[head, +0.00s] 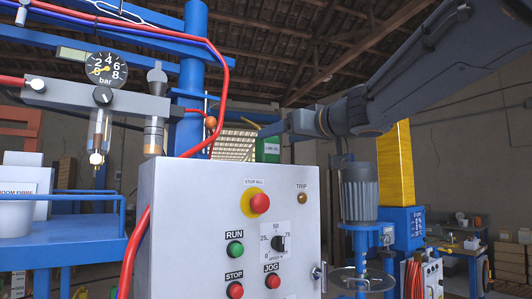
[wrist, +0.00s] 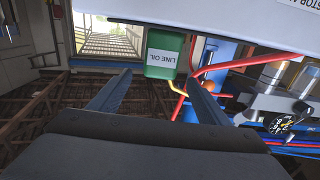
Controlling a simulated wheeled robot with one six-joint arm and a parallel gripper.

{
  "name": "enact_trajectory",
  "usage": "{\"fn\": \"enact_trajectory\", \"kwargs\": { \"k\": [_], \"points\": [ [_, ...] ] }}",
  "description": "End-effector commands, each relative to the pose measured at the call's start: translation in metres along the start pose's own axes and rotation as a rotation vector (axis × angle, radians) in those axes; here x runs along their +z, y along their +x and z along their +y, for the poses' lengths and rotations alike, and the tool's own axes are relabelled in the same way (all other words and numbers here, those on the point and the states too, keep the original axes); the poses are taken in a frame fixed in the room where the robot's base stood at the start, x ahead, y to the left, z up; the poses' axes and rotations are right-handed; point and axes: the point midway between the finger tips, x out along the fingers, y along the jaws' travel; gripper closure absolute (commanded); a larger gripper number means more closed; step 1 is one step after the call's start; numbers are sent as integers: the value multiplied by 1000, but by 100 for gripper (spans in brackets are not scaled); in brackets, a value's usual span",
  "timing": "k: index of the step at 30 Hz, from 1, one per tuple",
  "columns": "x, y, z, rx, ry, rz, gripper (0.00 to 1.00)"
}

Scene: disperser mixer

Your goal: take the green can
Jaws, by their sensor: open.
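The green can (wrist: 163,45) has a white label reading LINE OIL. In the wrist view it appears upside down, at the upper middle, in line with the gap between my fingers. In the head view the green can (head: 271,147) shows small behind the top edge of the control box, its lower part hidden. My gripper (wrist: 159,76) is open, with one finger on each side of that gap and nothing held. In the head view my gripper (head: 262,131) is partly seen, reaching left close to the can. I cannot tell how far the fingertips are from the can.
The grey control box (head: 175,225) with buttons stands in front. A red hose (head: 224,75) curves down left of the can, beside a blue column (head: 193,60). A pressure gauge (head: 106,69) sits at upper left. A motor (head: 358,192) stands right of the box.

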Motion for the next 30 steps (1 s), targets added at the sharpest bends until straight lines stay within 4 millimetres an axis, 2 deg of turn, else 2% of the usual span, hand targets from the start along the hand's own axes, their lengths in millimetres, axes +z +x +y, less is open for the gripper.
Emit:
{"fn": "enact_trajectory", "kwargs": {
  "k": [6,16,26,30],
  "points": [
    [0,26,-8,-16,1,-1,30],
    [-4,67,-2,-16,0,-2,30],
    [-4,73,0,-12,0,-1,30],
    [-4,73,0,-12,0,-1,52]
  ]
}}
